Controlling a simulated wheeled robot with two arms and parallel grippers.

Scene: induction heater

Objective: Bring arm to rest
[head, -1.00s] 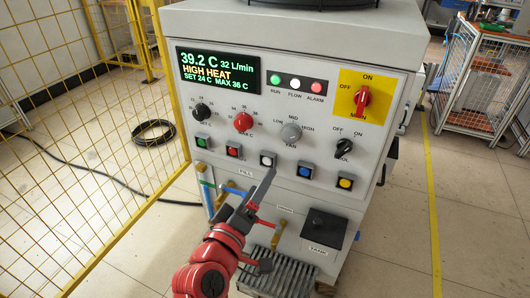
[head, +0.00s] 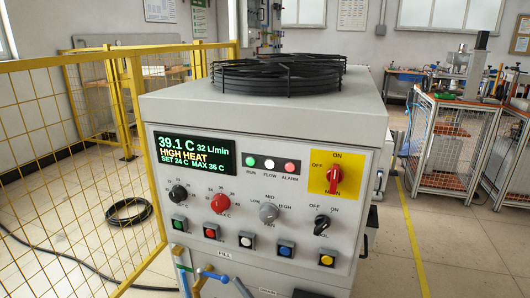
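No arm or gripper of mine can be made out clearly in the head view. A small dark slanted piece shows at the bottom edge beside the blue valve handle (head: 213,275); I cannot tell whether it belongs to the valve or to a gripper. The heater cabinet (head: 300,262) stands in the middle. Its display (head: 193,152) reads 39.1 C, 32 L/min and HIGH HEAT. The red main switch (head: 335,179) sits on a yellow plate at the right of the panel. The lower front of the cabinet is cut off.
A yellow mesh fence (head: 75,160) stands close on the left. A black fan grille (head: 278,75) tops the cabinet. A black hose (head: 130,213) lies on the floor behind the fence. Workbench cages (head: 450,150) stand at the back right. The floor at right is clear.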

